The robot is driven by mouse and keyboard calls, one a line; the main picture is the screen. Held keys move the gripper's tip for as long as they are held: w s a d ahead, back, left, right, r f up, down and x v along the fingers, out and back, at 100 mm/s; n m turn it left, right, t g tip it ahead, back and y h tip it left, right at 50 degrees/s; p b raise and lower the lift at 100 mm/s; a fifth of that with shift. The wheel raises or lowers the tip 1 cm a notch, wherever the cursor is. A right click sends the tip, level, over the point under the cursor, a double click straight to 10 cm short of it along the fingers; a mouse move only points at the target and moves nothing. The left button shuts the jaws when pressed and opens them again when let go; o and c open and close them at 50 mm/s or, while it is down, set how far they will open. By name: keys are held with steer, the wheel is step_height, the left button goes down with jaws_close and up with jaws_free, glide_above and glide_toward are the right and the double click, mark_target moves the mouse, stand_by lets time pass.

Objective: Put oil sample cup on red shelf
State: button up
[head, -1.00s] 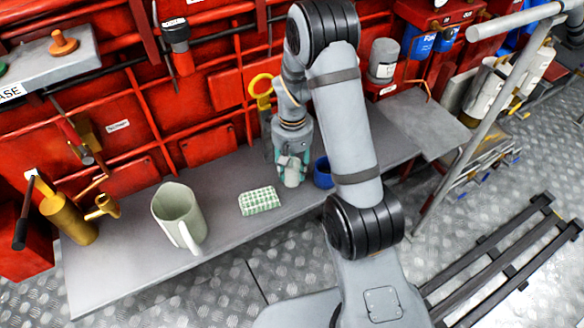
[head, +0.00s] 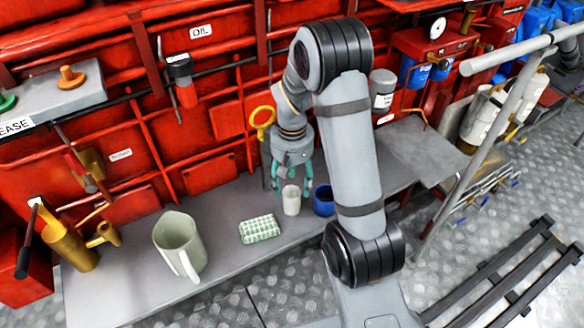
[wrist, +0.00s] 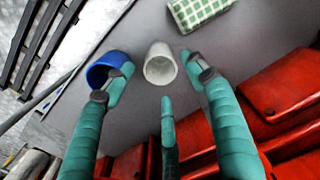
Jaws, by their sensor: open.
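The likely oil sample cup, a small pale cup (head: 291,202), stands upright on the grey bench (head: 225,205). In the wrist view the cup (wrist: 160,66) shows its open mouth between the spread teal fingers, with clear space on both sides. My gripper (head: 290,184) is open and empty, just above and around the cup's upper part. In the wrist view, a left finger of my gripper (wrist: 157,68) overlaps the blue cup's edge. No part is clearly marked as the red shelf; red ledges and panels (head: 208,172) line the wall behind the bench.
A blue cup (head: 323,203) stands close right of the pale cup. A green checked cloth pad (head: 260,229) and a pale green jug (head: 180,240) are to the left. A brass oil can (head: 68,245) stands at the far left. A grey lidded jar (head: 382,90) sits behind my arm.

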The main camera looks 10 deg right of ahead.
steer(key=shift+o, duration=0.6)
step_height(320, 180, up, 6)
steer(key=shift+f+p, duration=0.1)
steer(key=shift+p, duration=0.35)
